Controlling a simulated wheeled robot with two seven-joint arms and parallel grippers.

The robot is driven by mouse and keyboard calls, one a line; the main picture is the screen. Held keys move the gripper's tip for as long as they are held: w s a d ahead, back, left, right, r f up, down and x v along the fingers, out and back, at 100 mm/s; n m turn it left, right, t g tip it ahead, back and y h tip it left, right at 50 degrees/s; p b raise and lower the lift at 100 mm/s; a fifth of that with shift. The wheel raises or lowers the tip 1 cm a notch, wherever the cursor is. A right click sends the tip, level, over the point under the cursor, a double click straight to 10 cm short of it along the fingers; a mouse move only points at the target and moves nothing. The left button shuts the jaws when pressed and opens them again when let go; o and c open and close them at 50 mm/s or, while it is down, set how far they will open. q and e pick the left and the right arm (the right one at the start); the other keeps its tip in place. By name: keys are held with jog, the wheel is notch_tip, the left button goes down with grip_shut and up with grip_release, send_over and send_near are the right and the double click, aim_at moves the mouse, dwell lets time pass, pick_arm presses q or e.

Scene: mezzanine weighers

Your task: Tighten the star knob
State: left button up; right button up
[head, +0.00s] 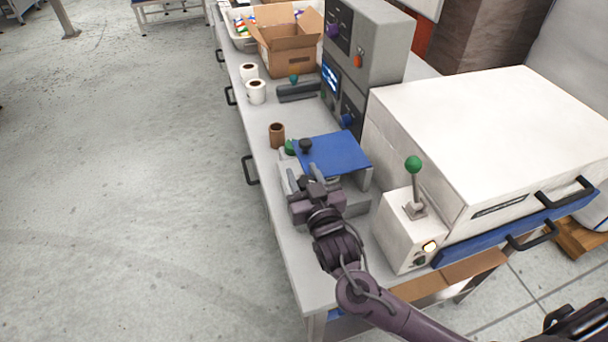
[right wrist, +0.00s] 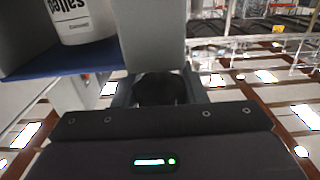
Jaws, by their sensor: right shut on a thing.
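My right gripper (head: 298,180) is at the front of a grey fixture with a blue top plate (head: 335,153). In the right wrist view, its fingers (right wrist: 157,88) are shut on a dark rounded thing, which looks like the star knob (right wrist: 157,91). In the head view, the gripper hides this held part. My left gripper is not in view.
A white box with a green-tipped lever (head: 414,165) stands right of the gripper, before a large white machine (head: 490,130). A brown cup (head: 277,135), white rolls (head: 256,92) and a cardboard box (head: 288,50) stand farther along the bench.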

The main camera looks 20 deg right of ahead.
jog(key=shift+h, duration=0.3)
jog(key=m+h, duration=0.3)
jog(key=h, duration=0.1)
jog(key=shift+d, duration=0.15)
jog(key=shift+s+d+m+g+h, duration=0.15)
jog(key=shift+m+g+h, duration=0.35)
jog(key=shift+m+h, duration=0.4)
jog(key=shift+w+d+m+g+h, duration=0.1)
jog(key=shift+m+g+h, duration=0.45)
jog(key=shift+h, duration=0.95)
jog(key=o, duration=1)
